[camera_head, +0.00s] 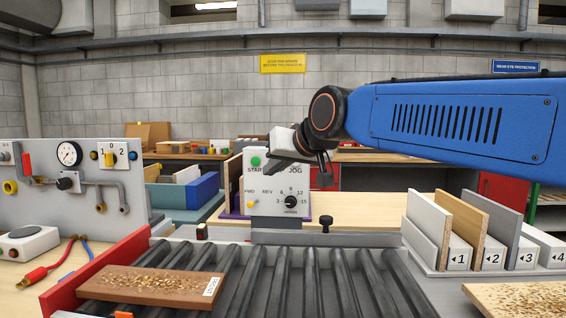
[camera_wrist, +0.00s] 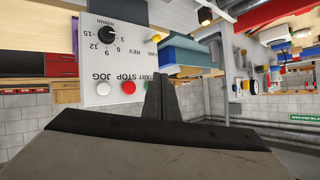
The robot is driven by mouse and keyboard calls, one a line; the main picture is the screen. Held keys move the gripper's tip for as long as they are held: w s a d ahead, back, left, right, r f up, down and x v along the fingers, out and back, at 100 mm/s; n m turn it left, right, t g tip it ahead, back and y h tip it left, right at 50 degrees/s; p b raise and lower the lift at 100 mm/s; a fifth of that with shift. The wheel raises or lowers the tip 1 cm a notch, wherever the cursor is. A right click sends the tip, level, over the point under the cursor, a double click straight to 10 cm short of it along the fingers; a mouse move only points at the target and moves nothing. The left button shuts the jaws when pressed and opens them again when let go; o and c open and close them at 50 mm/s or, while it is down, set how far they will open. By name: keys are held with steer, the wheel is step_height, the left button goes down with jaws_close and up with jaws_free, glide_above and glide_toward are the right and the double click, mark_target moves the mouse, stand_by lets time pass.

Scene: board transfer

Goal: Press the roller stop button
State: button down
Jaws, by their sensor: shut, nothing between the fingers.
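The roller control box (camera_head: 262,205) is a pale panel behind the rollers. In the wrist view, upside down, the panel (camera_wrist: 90,60) shows a red STOP button (camera_wrist: 128,88) between a white JOG button (camera_wrist: 103,89) and a green START button (camera_wrist: 150,86). The green button also shows in the head view (camera_head: 256,161); there my arm hides the red one. My gripper (camera_head: 322,168) is shut and empty in front of the panel's upper part. In the wrist view its fingers (camera_wrist: 160,78) overlap the edge of the green button. I cannot tell whether they touch the panel.
A brown board (camera_head: 150,284) lies on the dark rollers (camera_head: 285,270). A numbered rack (camera_head: 420,240) with upright boards stands at the right. A grey gauge panel (camera_head: 95,165) stands at the left. A black knob (camera_head: 326,221) rises below the gripper.

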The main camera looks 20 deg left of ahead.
steer(key=shift+w, duration=0.1)
steer(key=w+a, duration=0.2)
steer(key=w, duration=0.6)
steer(key=shift+w, duration=0.15)
stand_by(0.4)
steer(key=shift+w, duration=0.1)
stand_by(1.9)
steer(key=shift+w+a, duration=0.15)
steer(key=shift+w, duration=0.15)
steer(key=shift+w, duration=0.45)
stand_by(0.8)
steer(key=shift+s, duration=0.85)
